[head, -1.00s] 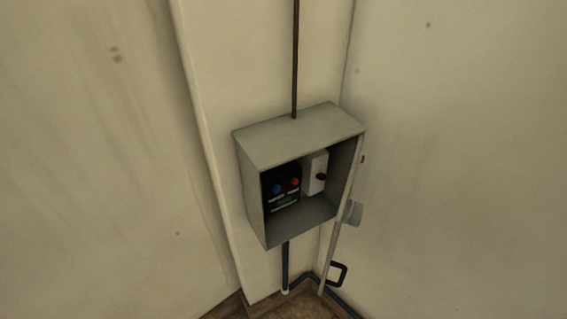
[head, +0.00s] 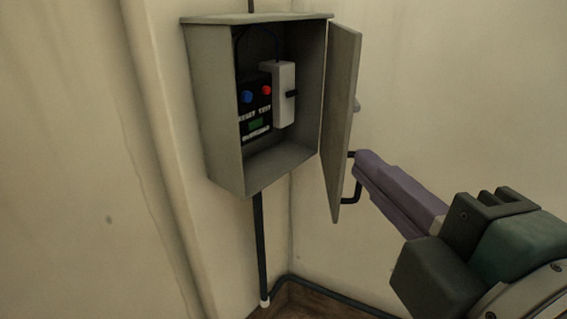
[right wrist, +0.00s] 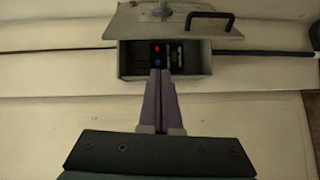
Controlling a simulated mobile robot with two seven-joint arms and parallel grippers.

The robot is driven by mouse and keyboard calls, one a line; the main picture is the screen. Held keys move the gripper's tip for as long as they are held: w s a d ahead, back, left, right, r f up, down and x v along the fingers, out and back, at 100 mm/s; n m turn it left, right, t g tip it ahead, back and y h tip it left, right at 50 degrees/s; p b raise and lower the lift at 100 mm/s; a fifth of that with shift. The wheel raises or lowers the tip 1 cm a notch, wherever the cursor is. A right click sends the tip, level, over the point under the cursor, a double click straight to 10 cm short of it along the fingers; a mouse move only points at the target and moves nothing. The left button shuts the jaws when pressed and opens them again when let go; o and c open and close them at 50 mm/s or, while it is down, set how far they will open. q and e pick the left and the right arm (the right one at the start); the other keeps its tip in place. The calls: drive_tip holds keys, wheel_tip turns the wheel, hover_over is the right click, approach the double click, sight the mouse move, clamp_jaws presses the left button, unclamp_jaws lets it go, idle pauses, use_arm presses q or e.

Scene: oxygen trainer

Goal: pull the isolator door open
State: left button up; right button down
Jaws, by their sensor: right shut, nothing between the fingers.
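The isolator door (head: 341,125) is a grey panel standing swung open at the right side of the grey box (head: 228,110). I see it steeply from the side. Its black handle (head: 347,198) is on the outer face, partly covered by my right gripper. My right gripper (head: 359,158) has purple fingers, shut and empty, beside the door's outer face. In the right wrist view, the handle (right wrist: 209,15) is above and right of the fingertips (right wrist: 160,72), apart from them. The door (right wrist: 140,22) lies at the top there. My left gripper is out of view.
Inside the box are a black panel (head: 252,113) with blue and red buttons and a white switch unit (head: 284,95) with a dark knob. A dark pipe (head: 260,240) runs down below. Pale walls close in the corner behind.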

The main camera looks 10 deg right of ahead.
sight(347, 136)
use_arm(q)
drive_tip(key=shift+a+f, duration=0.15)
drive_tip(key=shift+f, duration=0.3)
use_arm(e)
drive_tip(key=shift+n+y, duration=0.6)
drive_tip(key=shift+n, duration=0.3)
drive_tip(key=w, duration=0.6)
drive_tip(key=w+d, duration=0.1)
drive_tip(key=w, duration=0.2)
drive_tip(key=shift+f, duration=0.4)
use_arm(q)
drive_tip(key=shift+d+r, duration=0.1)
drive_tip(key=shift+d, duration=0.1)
use_arm(e)
drive_tip(key=shift+d, duration=0.15)
